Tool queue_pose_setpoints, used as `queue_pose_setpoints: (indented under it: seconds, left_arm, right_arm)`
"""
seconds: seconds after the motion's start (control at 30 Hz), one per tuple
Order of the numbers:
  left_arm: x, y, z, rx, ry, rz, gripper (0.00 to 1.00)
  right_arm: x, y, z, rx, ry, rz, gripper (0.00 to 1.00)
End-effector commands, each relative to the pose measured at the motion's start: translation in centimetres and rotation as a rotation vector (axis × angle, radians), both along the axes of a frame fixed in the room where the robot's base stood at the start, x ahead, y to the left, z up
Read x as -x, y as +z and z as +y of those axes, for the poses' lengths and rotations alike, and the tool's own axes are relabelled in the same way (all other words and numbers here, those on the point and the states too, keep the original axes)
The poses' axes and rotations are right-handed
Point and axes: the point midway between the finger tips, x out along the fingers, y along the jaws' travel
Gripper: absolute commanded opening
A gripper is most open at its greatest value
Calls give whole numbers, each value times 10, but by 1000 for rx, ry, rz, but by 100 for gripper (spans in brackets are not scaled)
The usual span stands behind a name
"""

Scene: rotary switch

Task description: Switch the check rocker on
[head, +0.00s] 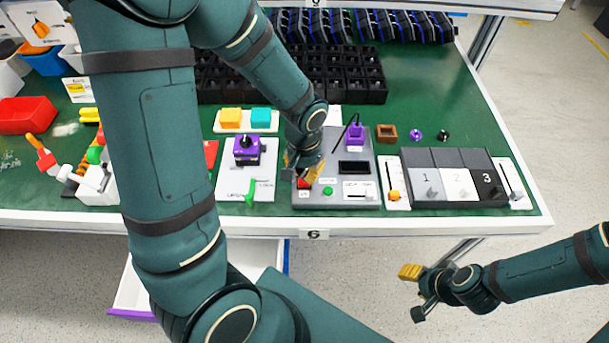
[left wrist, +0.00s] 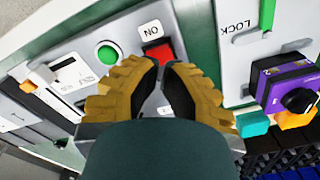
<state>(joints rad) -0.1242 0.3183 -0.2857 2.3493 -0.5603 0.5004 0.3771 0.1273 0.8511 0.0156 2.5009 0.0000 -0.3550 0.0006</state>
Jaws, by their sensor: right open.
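A red rocker (left wrist: 157,50) sits on the grey control panel (left wrist: 60,70), beside a label reading ON and near a round green button (left wrist: 107,53). In the head view the red rocker (head: 303,184) is partly covered by my left gripper (head: 304,175). The left gripper (left wrist: 161,64) has its yellow-padded fingertips together, with nothing visible between them. The tips overlap the near edge of the rocker in the left wrist view; I cannot tell whether they touch it. My right gripper (head: 413,292) is open and empty, in front of the table at the right.
Left of the panel is a white plate with a purple rotary switch (head: 247,150) and a green lock lever (head: 251,191). To the right are a slider with an orange knob (head: 394,195) and numbered bins (head: 457,184). Black crates (head: 335,75) stand behind.

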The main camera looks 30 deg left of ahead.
Motion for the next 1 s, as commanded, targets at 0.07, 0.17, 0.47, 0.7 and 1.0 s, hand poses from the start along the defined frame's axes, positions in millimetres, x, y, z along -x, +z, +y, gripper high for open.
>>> queue_pose_setpoints:
  seconds: [0.07, 0.17, 0.47, 0.7, 1.0]
  left_arm:
    - [0, -2, 0, 0, 0, 0, 0]
    - [0, -3, 0, 0, 0, 0, 0]
    - [0, -7, 0, 0, 0, 0, 0]
    - [0, -10, 0, 0, 0, 0, 0]
    - [0, -15, 0, 0, 0, 0, 0]
  right_arm:
    - [0, -2, 0, 0, 0, 0, 47]
    - [0, -3, 0, 0, 0, 0, 47]
    - [0, -6, 0, 0, 0, 0, 47]
    - [0, -9, 0, 0, 0, 0, 47]
    - [0, -13, 0, 0, 0, 0, 47]
